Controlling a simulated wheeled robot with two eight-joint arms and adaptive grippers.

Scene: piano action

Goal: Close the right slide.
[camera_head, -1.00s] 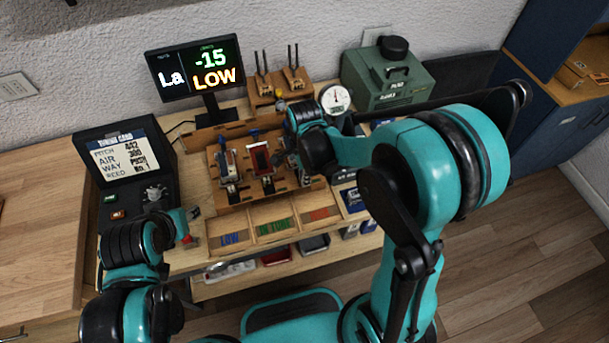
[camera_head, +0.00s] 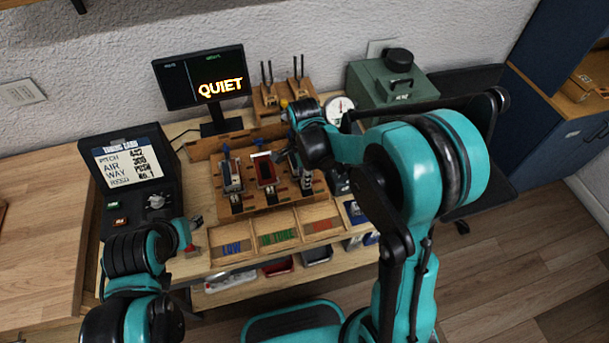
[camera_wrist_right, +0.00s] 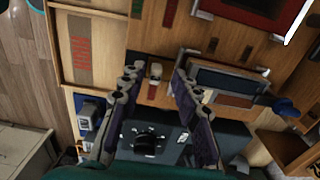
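The right unit (camera_head: 305,183) is mostly hidden behind my right gripper (camera_head: 298,164). In the right wrist view, my right gripper (camera_wrist_right: 155,80) has its two fingers apart. A small pale-and-wood piece (camera_wrist_right: 155,72) shows between them; whether they touch it, or whether it is the slide's handle, I cannot tell. My left gripper (camera_head: 190,248) hangs at the front left, away from the stand.
A display (camera_head: 201,78) reads QUIET. A tuning card screen (camera_head: 128,164) stands at left. A tray with LOW and other labelled compartments (camera_head: 276,238) lies in front of the stand. A green case (camera_head: 391,85) and a round gauge (camera_head: 338,108) stand behind right.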

